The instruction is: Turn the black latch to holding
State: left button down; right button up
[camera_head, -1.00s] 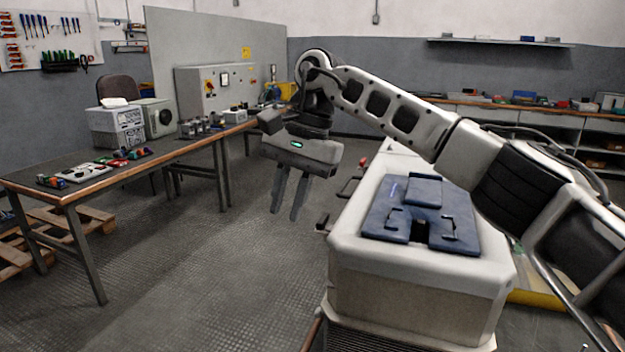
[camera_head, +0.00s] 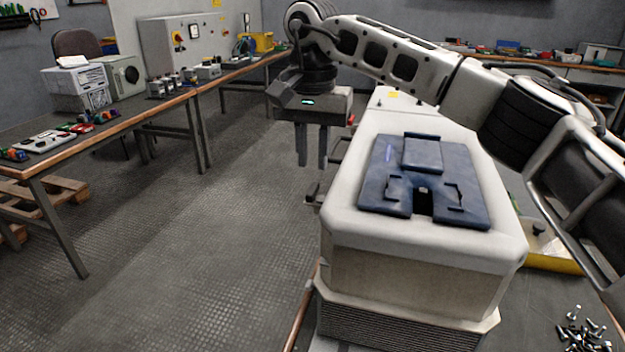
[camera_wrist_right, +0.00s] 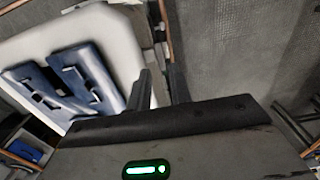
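My right gripper (camera_head: 312,165) points down beside the left side of a white housing (camera_head: 420,272) with a blue plate (camera_head: 423,180) on top. Its two fingers are apart with nothing between them, also in the right wrist view (camera_wrist_right: 160,82). A small dark lever-like part (camera_head: 313,194) sticks out from the housing's left side, just below the fingertips; it may be the black latch, but it is too small to tell its position. The fingers seem to touch neither part. My left gripper is out of view.
A workbench (camera_head: 100,132) with several small parts stands at the left, with a grey control cabinet (camera_head: 185,45) behind. Loose bolts (camera_head: 583,328) and a yellow tray (camera_head: 553,262) lie at the right. The floor between bench and housing is clear.

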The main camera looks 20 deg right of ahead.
aim_at(312, 188)
notch_tip(312, 188, down, 4)
jog(key=shift+f, duration=0.75)
grip_shut()
